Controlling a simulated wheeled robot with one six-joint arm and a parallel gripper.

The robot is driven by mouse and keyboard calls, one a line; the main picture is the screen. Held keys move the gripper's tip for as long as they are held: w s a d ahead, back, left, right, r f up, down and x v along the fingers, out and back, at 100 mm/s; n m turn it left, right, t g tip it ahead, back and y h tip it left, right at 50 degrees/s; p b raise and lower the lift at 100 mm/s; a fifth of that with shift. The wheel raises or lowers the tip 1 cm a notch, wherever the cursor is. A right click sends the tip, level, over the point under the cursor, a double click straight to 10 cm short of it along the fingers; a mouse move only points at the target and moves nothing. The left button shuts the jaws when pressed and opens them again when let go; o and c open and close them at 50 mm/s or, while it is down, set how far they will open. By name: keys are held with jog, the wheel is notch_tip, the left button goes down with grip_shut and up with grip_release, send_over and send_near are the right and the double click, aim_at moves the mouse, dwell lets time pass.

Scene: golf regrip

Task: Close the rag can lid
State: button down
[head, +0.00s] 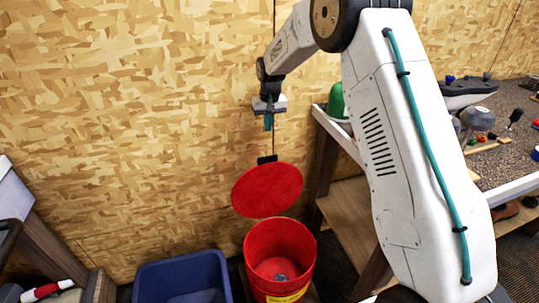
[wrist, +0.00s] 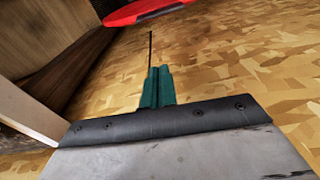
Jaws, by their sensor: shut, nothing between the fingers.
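The rag can (head: 259,262) is a red round bin with a yellow label, on the floor near the wall. Its red round lid (head: 267,190) stands open, tilted up behind the can mouth, with a dark tab at its top edge. Something small and bluish lies inside the can. My gripper (head: 269,123) is above the lid, apart from it, close to the wall. Its teal fingers are together and empty. In the wrist view the fingers (wrist: 157,85) are shut, and part of the red lid (wrist: 140,11) shows beyond them at the top edge.
A blue bin (head: 183,277) stands left of the can. A bench (head: 516,125) with tools and a green rounded object (head: 337,101) is at the right. The chipboard wall (head: 120,120) is close behind. The space above the can mouth looks clear.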

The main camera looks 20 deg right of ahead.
jog(key=shift+s+a+f, duration=0.1)
jog(key=shift+s+f, duration=0.3)
jog(key=shift+f, duration=1.6)
jog(key=shift+s+a+f, duration=0.1)
jog(key=shift+s+f, duration=0.35)
jog(key=shift+f, duration=1.55)
jog(key=shift+s+f, duration=0.4)
jog(key=shift+f, duration=1.6)
jog(key=shift+d, duration=0.1)
